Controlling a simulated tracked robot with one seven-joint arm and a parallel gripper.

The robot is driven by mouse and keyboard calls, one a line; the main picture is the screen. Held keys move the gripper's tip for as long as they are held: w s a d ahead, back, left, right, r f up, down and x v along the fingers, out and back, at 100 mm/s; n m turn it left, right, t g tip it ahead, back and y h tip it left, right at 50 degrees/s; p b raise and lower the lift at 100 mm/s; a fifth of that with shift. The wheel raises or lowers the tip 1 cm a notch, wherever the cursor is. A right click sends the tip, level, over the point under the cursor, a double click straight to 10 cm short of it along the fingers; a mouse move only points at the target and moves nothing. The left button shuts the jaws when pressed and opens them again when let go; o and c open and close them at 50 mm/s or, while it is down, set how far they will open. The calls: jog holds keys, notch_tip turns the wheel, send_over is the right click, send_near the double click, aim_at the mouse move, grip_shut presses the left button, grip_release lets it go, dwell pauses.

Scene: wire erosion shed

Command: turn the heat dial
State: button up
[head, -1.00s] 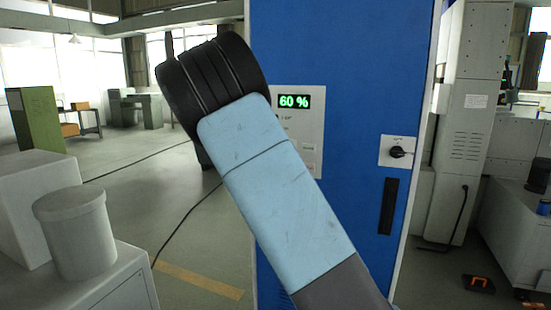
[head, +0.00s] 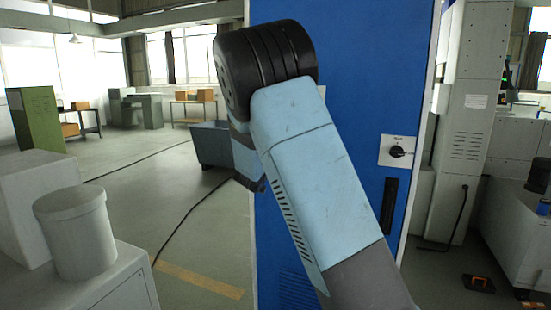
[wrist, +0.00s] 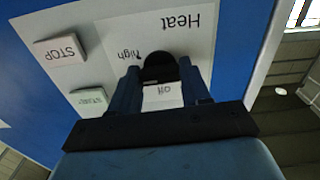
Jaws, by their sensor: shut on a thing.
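The heat dial (wrist: 160,66) is a dark round knob on a white panel (wrist: 120,32) in the wrist view, which shows the panel upside down. The printed words "Heat", "high" and "off" surround it. My gripper (wrist: 162,76) has one finger on each side of the dial and is shut on it. The fingers cover the dial's sides, and I cannot make out a pointer mark. In the head view my arm hides the dial, the panel and my gripper.
A STOP button (wrist: 61,50) and a START button (wrist: 89,100) sit beside the dial. The blue cabinet (head: 375,80) also carries a black rotary switch (head: 398,151) and a dark handle (head: 389,205). A grey canister (head: 75,235) stands at the left.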

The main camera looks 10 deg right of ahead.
jog(key=m, duration=0.6)
jog(key=shift+f, duration=0.15)
jog(key=shift+a+m, duration=0.1)
jog(key=shift+m, duration=0.3)
jog(key=o, duration=1.1)
jog(key=shift+w, duration=0.1)
jog(key=shift+c, duration=0.2)
jog(key=v, duration=1.3)
jog(key=shift+s+a, duration=0.2)
jog(key=shift+s, duration=0.1)
